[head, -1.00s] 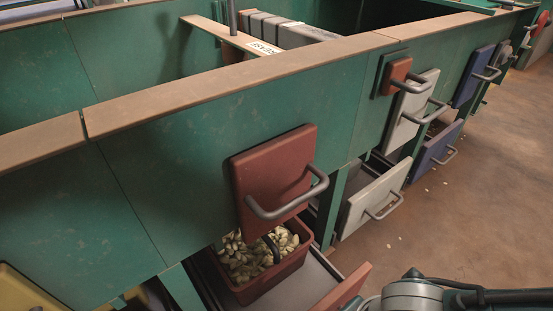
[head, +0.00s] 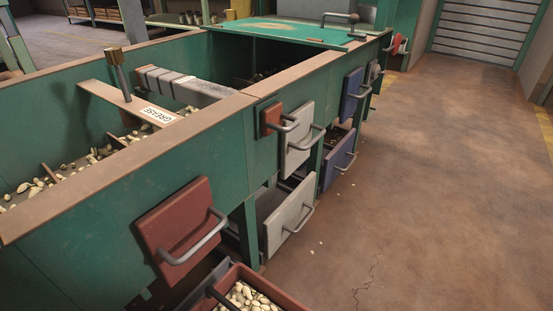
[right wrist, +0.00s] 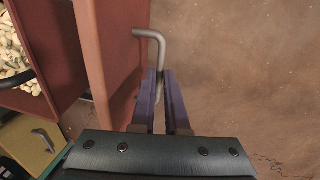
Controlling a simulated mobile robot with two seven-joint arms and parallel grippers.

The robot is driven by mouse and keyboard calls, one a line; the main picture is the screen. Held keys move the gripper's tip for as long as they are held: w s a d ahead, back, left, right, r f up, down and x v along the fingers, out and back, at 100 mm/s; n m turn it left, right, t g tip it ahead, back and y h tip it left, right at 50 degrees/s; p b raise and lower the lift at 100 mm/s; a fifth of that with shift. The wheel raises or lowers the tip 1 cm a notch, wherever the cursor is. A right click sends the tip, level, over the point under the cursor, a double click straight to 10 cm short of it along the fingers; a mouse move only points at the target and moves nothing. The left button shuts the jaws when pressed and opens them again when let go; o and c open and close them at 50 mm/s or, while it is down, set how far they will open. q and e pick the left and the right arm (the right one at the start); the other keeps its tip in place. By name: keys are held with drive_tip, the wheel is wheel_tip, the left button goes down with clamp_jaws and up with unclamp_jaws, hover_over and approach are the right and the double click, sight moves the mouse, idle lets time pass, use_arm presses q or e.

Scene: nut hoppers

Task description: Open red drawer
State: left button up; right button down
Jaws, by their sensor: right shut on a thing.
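The lower red drawer's front (right wrist: 112,50) shows in the right wrist view with its grey bar handle (right wrist: 147,33). My right gripper (right wrist: 160,76) is shut on that handle, its two bluish fingers close on either side of the bar. The drawer is pulled out. A red bin of nuts (head: 283,297) in it shows at the bottom of the head view, and also at the left of the right wrist view (right wrist: 35,101). The drawer front is out of the head view. My left gripper is in neither current view.
A fixed-looking red panel with a handle (head: 172,222) is on the green hopper wall above. White drawers (head: 290,215) and blue fronts (head: 340,158) project farther along. The brown floor (head: 430,180) to the right is mostly clear, with a few scattered nuts.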

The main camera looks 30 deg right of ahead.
drive_tip(key=shift+s+d, duration=0.15)
drive_tip(key=shift+s, duration=0.05)
idle(0.3)
drive_tip(key=c, duration=0.9)
unclamp_jaws()
drive_tip(key=r+p, duration=0.3)
drive_tip(key=s+r+p, duration=0.1)
drive_tip(key=r+p, duration=0.5)
drive_tip(key=shift+s+d+r, duration=0.3)
drive_tip(key=shift+s+r, duration=0.05)
drive_tip(key=shift+s, duration=0.05)
